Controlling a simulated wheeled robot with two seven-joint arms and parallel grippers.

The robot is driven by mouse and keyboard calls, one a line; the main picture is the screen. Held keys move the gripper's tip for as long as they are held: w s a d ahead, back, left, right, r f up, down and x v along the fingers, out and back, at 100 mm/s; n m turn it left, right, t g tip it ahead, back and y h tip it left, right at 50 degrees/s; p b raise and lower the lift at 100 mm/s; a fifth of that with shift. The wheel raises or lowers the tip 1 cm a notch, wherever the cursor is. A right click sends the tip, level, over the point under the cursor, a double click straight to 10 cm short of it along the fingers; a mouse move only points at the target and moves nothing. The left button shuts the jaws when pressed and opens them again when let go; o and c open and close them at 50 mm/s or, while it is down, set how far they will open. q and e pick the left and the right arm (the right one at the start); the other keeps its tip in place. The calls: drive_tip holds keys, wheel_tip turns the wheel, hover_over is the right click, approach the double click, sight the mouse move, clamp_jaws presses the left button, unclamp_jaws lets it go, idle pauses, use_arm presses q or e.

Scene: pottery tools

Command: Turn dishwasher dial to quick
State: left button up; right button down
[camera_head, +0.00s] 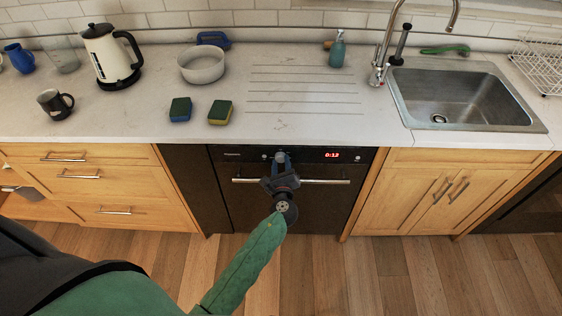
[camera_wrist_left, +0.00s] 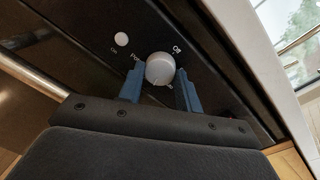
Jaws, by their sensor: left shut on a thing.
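The dishwasher (camera_head: 325,200) is a black front under the counter with a silver bar handle and a red display. My left gripper (camera_head: 281,160) reaches up to its control panel in the head view. In the left wrist view the dial (camera_wrist_left: 160,69) is a round silver knob, with "Off" printed beside it and other labels too small to read. The two blue fingers of my left gripper (camera_wrist_left: 160,88) stand on either side of the dial, shut on it. In the head view the gripper mostly hides the dial. My right gripper is not in view.
A small round button (camera_wrist_left: 122,39) sits beside the dial. The bar handle (camera_head: 330,181) runs below the panel, behind my left wrist. The counter edge overhangs just above. Wooden drawers (camera_head: 100,185) and sink cabinets (camera_head: 430,190) flank the dishwasher.

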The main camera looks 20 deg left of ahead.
use_arm(q)
drive_tip(key=shift+f+m+p, duration=0.1)
drive_tip(key=shift+m+p, duration=0.8)
drive_tip(key=shift+m, duration=1.1)
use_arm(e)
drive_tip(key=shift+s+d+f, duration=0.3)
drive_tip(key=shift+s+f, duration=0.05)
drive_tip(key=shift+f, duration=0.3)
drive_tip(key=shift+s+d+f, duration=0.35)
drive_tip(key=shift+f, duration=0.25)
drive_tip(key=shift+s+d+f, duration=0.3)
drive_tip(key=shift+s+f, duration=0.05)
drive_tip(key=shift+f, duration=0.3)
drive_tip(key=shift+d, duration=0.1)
use_arm(q)
drive_tip(key=o, duration=1)
drive_tip(key=shift+s, duration=0.1)
drive_tip(key=shift+s+d+f, duration=0.1)
drive_tip(key=shift+s, duration=0.1)
drive_tip(key=shift+b+v, duration=1.5)
drive_tip(key=shift+v, duration=2.1)
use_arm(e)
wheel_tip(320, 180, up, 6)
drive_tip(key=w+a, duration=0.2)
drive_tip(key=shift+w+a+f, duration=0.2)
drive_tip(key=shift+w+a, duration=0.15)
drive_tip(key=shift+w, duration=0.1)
